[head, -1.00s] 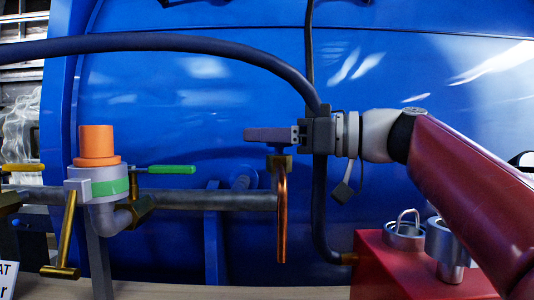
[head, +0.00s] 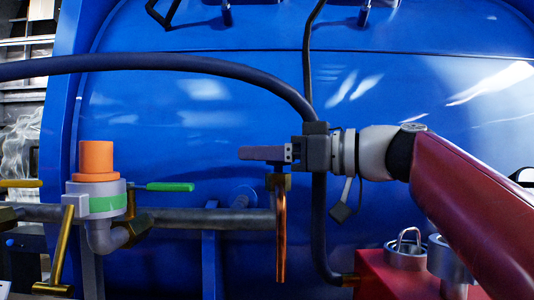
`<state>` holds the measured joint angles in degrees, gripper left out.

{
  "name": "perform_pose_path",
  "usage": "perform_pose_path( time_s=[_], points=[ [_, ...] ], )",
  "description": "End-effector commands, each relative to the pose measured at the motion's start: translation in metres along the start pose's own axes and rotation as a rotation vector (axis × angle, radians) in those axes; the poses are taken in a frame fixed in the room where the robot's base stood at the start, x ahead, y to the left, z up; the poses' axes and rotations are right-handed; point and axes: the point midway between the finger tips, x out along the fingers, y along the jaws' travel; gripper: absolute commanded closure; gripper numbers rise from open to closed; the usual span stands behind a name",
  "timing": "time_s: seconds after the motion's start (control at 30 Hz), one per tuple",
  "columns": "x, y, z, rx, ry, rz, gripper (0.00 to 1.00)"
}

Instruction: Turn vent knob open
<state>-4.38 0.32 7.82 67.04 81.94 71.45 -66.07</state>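My gripper (head: 250,153) points left in the middle of the head view, in front of the blue tank. Its fingers show side-on as one dark bar, so the gap between them is hidden. A brass fitting (head: 278,182) with a copper tube (head: 281,235) hanging from it is directly under the fingers, at the right end of a grey pipe (head: 210,218). I cannot make out a separate vent knob. It may be hidden at the fingers, and I cannot tell whether they touch or grip anything.
An orange cap (head: 97,160) tops a grey valve body with a green band (head: 106,203). Green (head: 170,187), yellow (head: 20,183) and brass (head: 62,250) handles stick out nearby. A dark hose (head: 200,62) arches over my gripper. A red box (head: 370,275) carries metal parts at lower right.

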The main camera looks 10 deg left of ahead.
Motion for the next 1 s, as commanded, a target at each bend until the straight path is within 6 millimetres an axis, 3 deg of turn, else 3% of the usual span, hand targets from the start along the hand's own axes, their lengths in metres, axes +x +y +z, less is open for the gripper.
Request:
perform_pose_path(
  time_s=[0.27, 0.7, 1.0],
  points=[
    [-0.007, 0.001, 0.001, 0.000, -0.001, 0.001, 0.45],
    [-0.072, 0.001, 0.000, 0.000, 0.000, 0.002, 0.45],
    [-0.078, 0.000, 0.000, 0.000, 0.000, 0.000, 0.45]
  ],
)
